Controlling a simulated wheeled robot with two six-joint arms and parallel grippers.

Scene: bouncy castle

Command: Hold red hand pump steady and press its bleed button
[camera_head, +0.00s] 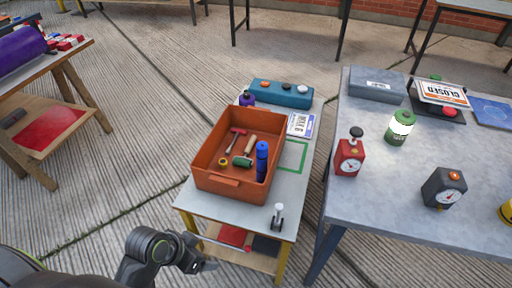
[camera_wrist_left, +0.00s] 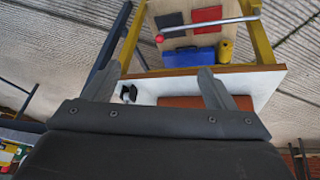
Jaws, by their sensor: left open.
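The red hand pump (camera_head: 348,158) stands upright on the grey table at the right in the head view. It has a round white gauge on its front and a black knob on top. I cannot make out a separate bleed button. My left gripper (camera_head: 203,267) is at the bottom of the head view, left of the small cart's near edge and well apart from the pump. In the left wrist view the left gripper (camera_wrist_left: 160,84) is open, with nothing between its fingers. The pump cannot be made out there. My right gripper is in neither view.
The small cart (camera_head: 187,200) carries an orange crate (camera_head: 207,147) of tools and a small clamp-like item (camera_head: 278,215). The grey table (camera_head: 370,235) also holds a dark gauge box (camera_head: 444,188) and a green-white lantern (camera_head: 400,127). A gap separates cart and table.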

